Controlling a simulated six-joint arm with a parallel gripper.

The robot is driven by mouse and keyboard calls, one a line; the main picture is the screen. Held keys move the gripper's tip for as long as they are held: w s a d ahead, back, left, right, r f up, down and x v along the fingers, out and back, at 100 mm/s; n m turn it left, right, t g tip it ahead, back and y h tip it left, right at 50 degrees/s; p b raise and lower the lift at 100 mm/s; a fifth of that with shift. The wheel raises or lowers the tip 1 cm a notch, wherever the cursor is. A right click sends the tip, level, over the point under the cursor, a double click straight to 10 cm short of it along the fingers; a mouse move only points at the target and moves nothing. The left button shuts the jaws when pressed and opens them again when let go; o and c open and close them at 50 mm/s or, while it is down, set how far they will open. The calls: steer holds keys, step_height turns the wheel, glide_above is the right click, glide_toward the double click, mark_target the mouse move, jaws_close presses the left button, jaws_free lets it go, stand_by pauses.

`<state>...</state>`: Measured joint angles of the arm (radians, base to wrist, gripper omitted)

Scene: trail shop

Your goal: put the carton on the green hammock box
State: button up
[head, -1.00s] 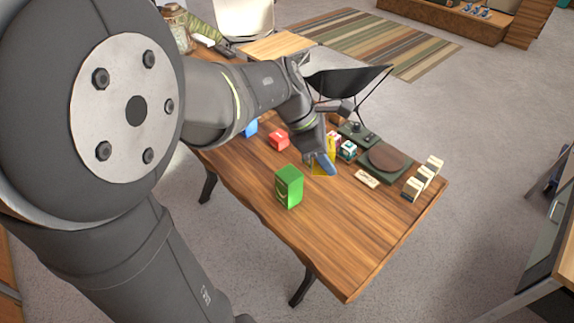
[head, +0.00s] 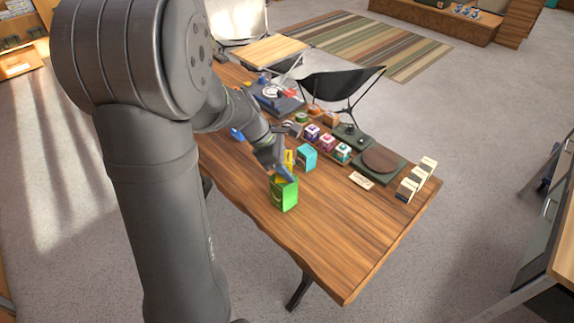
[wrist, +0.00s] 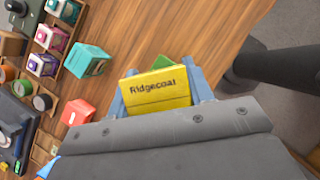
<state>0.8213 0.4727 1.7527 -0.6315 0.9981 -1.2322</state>
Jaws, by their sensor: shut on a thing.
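My gripper (head: 284,174) is shut on a yellow carton (head: 289,158), mostly hidden behind the fingers in the head view. In the wrist view the carton (wrist: 157,90) sits between the two blue fingers (wrist: 160,92), its "Ridgecoal" lettering facing the camera. The green hammock box (head: 284,195) stands upright near the table's front edge, with my fingertips at its top in the head view. In the wrist view only a green corner (wrist: 164,62) shows past the carton. Whether the carton touches the box is hidden.
A teal box (head: 306,157) stands close behind and right of the green box. A red box (wrist: 77,112) shows in the wrist view. Several small boxes (head: 327,141) stand in a row behind, near a dark round plate (head: 381,161). The table's front right is clear.

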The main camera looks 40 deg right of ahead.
mark_target(287, 157)
steer(key=o, duration=1.1)
steer(key=shift+f, duration=0.1)
steer(key=shift+c, duration=0.2)
steer(key=v, duration=1.2)
steer(key=x, duration=1.2)
steer(key=shift+s+f, duration=0.1)
step_height(287, 157, up, 3)
steer(key=shift+f, duration=0.1)
steer(key=shift+r, duration=0.6)
